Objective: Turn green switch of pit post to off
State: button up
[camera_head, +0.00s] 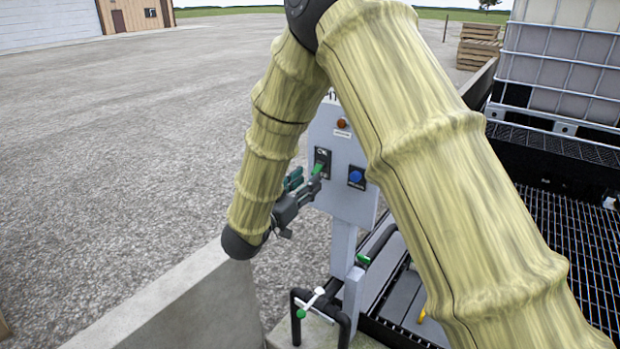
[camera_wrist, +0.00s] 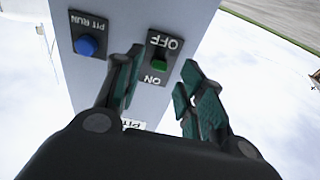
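The green switch (camera_head: 317,169) sits on a black plate on the front of the grey pit post box (camera_head: 335,195). In the wrist view, which is upside down, the green switch (camera_wrist: 159,64) lies between the labels OFF and ON, with its exact tilt hard to tell. My gripper (camera_head: 303,182) is at the box's front, close to the switch. In the wrist view my gripper (camera_wrist: 162,62) has its two teal-padded fingers apart, one to each side of the switch plate. I cannot tell whether a finger touches the switch.
A blue PIT RUN button (camera_head: 356,177) is beside the switch, and an orange lamp (camera_head: 341,124) is above. Below are black pipes with a green-tipped valve handle (camera_head: 311,302). A concrete wall (camera_head: 185,300) runs at lower left; a caged tank (camera_head: 565,60) stands at right.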

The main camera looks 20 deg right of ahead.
jog(key=v, duration=0.9)
jog(key=shift+a, duration=0.15)
